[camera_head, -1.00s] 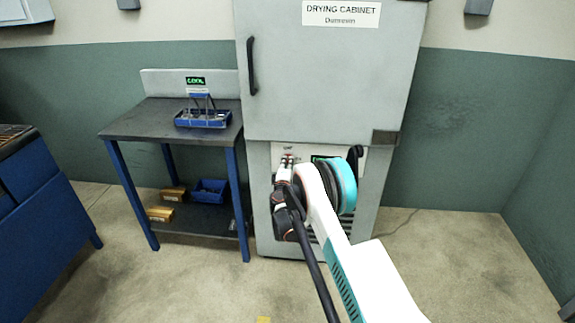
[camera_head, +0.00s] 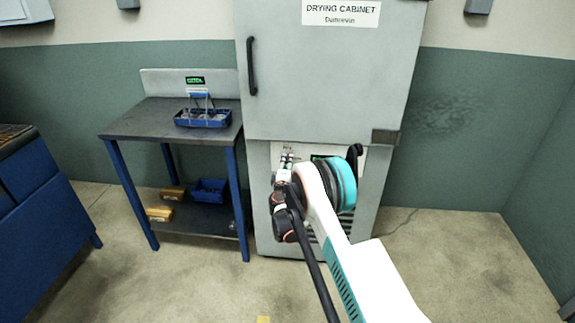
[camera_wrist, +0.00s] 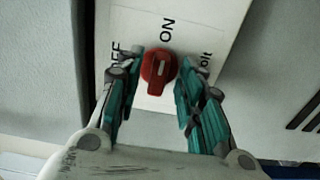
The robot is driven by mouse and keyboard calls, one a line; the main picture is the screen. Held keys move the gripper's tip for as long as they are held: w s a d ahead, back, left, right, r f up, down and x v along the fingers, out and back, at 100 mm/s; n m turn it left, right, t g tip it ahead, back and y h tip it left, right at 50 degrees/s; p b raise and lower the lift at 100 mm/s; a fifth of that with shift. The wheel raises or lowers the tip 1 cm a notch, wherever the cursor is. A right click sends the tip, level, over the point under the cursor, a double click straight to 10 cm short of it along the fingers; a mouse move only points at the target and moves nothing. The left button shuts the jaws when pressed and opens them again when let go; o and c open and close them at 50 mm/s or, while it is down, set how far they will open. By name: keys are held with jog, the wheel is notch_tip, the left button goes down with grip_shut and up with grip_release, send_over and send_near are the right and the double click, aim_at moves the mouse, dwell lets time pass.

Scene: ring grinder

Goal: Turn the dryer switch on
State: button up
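The dryer switch is a red round knob (camera_wrist: 158,72) on a white label plate (camera_wrist: 190,22) in the wrist view. The plate reads "ON", with a partly hidden "OFF" at the left and letters ending in "olt" at the right. The drying cabinet (camera_head: 325,75) shows in the head view. There my arm hides the knob and much of the lower panel, with my gripper (camera_head: 286,160) close against it.
A side table (camera_head: 135,122) with a blue tray (camera_head: 203,123) stands left of the cabinet. Its lower shelf holds a blue bin (camera_head: 210,190) and yellow boxes (camera_head: 160,214). A blue workbench (camera_head: 40,200) is at far left. The floor right of the cabinet is mostly clear.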

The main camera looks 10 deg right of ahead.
jog(key=v, duration=1.1)
jog(key=shift+s, duration=0.25)
jog(key=shift+a, duration=0.1)
jog(key=s+d+r+m+g, duration=0.35)
jog(key=s+r, duration=0.35)
jog(key=r, duration=0.5)
jog(key=s+d+r+m+g, duration=0.2)
jog(key=s+d+r+m, duration=0.4)
jog(key=r, duration=0.7)
jog(key=s+a+r+m+g+y, duration=0.1)
jog(key=s+r+m+g+y, duration=0.15)
jog(key=s, duration=1.65)
jog(key=s+a+f+m+g+y, duration=0.1)
jog(key=s+a, duration=0.1)
jog(key=s, duration=0.6)
jog(key=s+a+f+m+g+y, duration=0.1)
jog(key=s+a+f+y, duration=0.1)
jog(key=s, duration=0.7)
jog(key=shift+s+a, duration=0.25)
jog(key=shift+a, duration=0.35)
